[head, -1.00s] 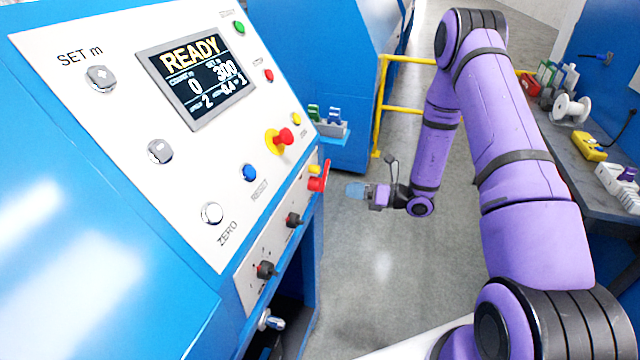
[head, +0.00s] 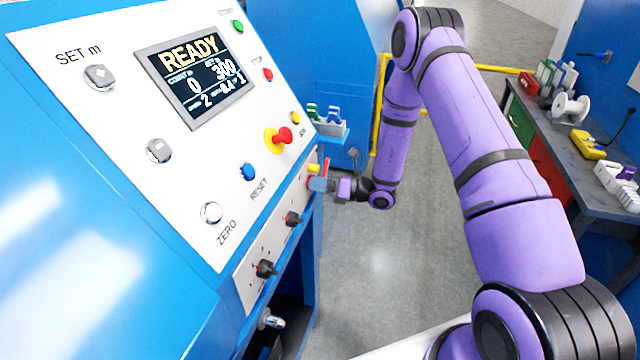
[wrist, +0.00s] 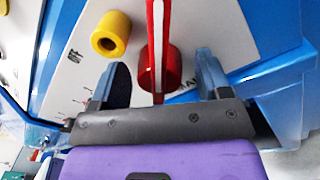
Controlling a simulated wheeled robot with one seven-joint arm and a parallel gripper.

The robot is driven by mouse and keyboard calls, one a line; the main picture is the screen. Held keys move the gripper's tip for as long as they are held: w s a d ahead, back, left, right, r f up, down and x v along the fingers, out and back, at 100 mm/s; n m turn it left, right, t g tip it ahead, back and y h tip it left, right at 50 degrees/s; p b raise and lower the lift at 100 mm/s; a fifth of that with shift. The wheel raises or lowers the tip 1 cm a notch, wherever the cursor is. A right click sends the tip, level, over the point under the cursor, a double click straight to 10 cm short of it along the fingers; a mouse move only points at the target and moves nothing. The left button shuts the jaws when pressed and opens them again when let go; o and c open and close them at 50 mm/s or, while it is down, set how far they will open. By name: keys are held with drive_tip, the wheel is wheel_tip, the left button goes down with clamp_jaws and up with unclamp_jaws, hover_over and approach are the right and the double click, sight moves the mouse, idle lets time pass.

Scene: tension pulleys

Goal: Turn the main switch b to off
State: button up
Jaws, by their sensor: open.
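The main switch is a red rotary knob with a long red handle. In the head view its handle (head: 326,167) stands at the right end of the lower white panel, partly hidden by my gripper (head: 319,184). In the wrist view the red knob (wrist: 172,68) and its pale-edged handle lie between the two fingers of my gripper (wrist: 160,78). The gripper is open, with one finger on each side of the switch. I cannot tell whether either finger touches it. The label beside the knob is mostly hidden.
A yellow knob (wrist: 110,34) sits just left of the switch in the wrist view. A red emergency button (head: 283,136) is above on the console. Black selector knobs (head: 265,268) are lower down. A workbench (head: 560,150) stands at the right; the floor between is clear.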

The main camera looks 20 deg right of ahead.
drive_tip(key=c, duration=1.3)
drive_tip(key=shift+n, duration=1.3)
drive_tip(key=n, duration=0.4)
drive_tip(key=shift+s, duration=0.1)
drive_tip(key=n, duration=0.3)
drive_tip(key=shift+n+h, duration=0.4)
drive_tip(key=n, duration=0.3)
drive_tip(key=shift+s+n, duration=0.1)
drive_tip(key=shift+n, duration=0.3)
